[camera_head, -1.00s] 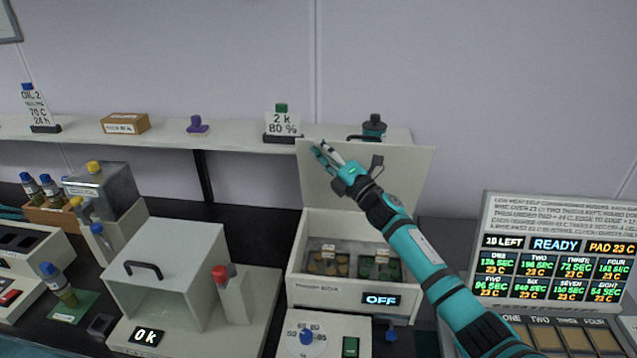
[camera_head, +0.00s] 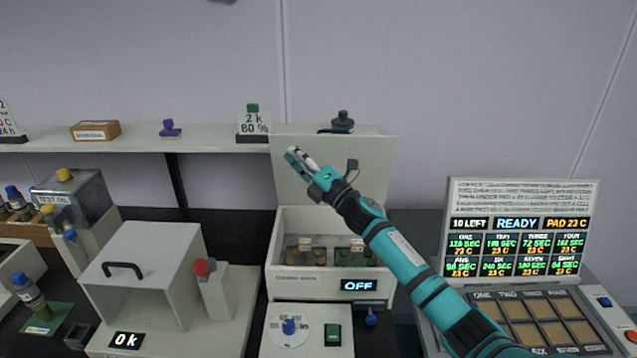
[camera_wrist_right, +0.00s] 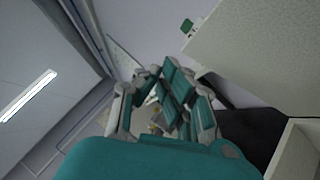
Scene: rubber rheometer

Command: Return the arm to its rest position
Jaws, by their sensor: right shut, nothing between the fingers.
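My right arm (camera_head: 410,262) reaches up from the lower right in the head view. My left gripper is not in view.
A white box with a handle (camera_head: 150,265) stands at left. A shelf (camera_head: 215,138) runs behind, carrying small items.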

